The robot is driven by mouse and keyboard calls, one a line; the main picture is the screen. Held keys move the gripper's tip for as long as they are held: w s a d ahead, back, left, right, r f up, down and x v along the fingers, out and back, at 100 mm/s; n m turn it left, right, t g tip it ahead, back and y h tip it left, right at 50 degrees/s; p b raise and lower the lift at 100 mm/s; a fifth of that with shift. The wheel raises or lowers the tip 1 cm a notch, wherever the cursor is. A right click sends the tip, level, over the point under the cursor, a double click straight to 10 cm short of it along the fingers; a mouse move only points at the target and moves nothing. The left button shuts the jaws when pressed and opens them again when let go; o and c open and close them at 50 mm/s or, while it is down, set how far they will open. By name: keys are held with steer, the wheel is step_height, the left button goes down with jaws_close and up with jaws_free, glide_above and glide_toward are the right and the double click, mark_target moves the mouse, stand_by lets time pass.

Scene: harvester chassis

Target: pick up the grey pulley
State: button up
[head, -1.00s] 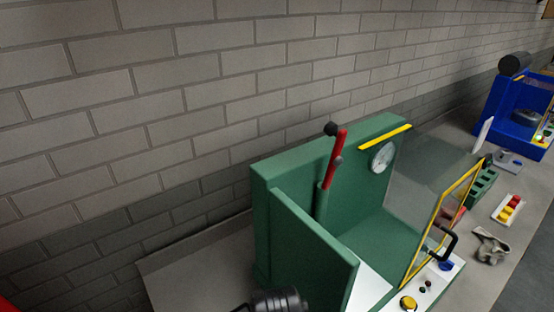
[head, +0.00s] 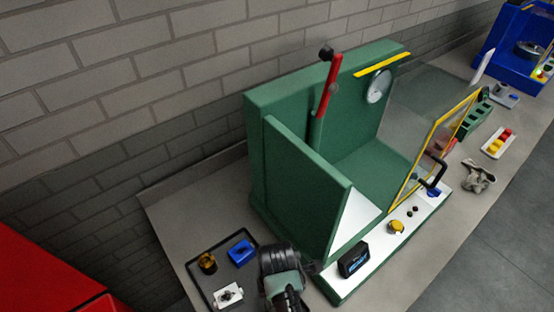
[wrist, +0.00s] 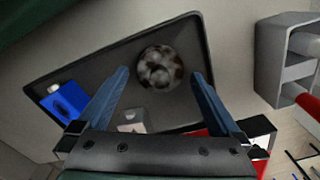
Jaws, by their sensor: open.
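A round, mottled grey piece with brownish patches, apparently the grey pulley (wrist: 160,67), lies in a dark tray (wrist: 100,63) in the wrist view. My gripper (wrist: 161,76) is open and empty, its two blue fingers appearing on either side of the pulley. I cannot tell how high the fingertips are above it. In the head view my gripper (head: 282,272) is over the right side of the tray (head: 194,278) and hides the pulley.
The tray also holds a blue block (head: 241,252), a brass-and-black round part (head: 207,262) and a whitish block (head: 228,295). A green machine housing (head: 300,170) stands close to the right of my gripper. A brick wall (head: 120,100) is behind.

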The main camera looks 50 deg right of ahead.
steer(key=shift+f, duration=0.8)
jaws_close()
